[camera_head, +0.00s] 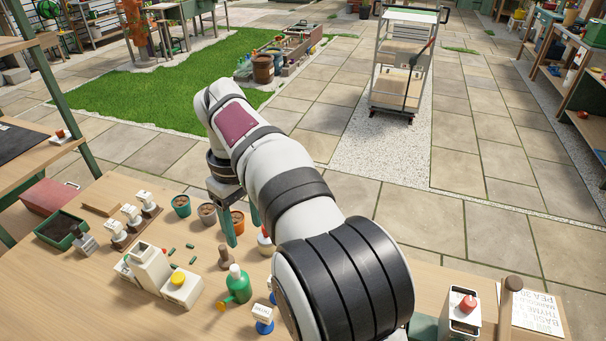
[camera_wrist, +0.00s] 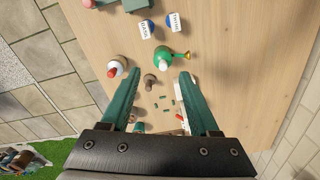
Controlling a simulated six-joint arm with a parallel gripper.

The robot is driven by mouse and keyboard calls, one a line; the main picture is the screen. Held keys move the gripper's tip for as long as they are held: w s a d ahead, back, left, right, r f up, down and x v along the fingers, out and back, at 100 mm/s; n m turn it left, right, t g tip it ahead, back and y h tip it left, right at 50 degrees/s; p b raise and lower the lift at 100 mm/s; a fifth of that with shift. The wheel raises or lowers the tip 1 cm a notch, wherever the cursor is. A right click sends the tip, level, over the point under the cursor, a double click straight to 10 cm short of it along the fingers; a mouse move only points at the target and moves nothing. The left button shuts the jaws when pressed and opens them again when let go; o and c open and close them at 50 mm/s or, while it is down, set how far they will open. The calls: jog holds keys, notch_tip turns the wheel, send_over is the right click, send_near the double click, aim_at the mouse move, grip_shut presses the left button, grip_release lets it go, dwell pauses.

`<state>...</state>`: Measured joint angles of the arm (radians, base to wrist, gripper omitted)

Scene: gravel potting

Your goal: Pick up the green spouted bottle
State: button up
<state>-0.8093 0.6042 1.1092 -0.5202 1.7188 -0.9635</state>
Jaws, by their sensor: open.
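The green spouted bottle (camera_head: 237,284) stands upright on the wooden table, with a white cap and a yellow-tipped spout pointing to the left. It also shows in the wrist view (camera_wrist: 163,57), beyond my fingertips, with its spout toward the right. My gripper (camera_head: 241,218) is above the table, behind the bottle and near the pots. In the wrist view its two green fingers (camera_wrist: 157,77) are spread wide with nothing between them. The bottle is apart from the fingers. My arm hides part of the table to the bottle's right.
A brown wooden stamp-like piece (camera_head: 225,257) stands just behind the bottle. A white bottle with a red cap (camera_wrist: 117,67) is beside it in the wrist view. A label stand (camera_head: 263,318) is in front right, a white box with a yellow knob (camera_head: 182,287) left. Small pots (camera_head: 207,213) stand behind.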

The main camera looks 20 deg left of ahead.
jog(key=n, duration=0.2)
send_over(234, 267)
jog(key=s, duration=0.1)
notch_tip(234, 267, down, 2)
jog(key=f, duration=1)
jog(key=w+f, duration=0.1)
jog(key=f, duration=0.4)
jog(key=shift+f, duration=0.2)
grip_shut()
jog(key=shift+r, duration=0.1)
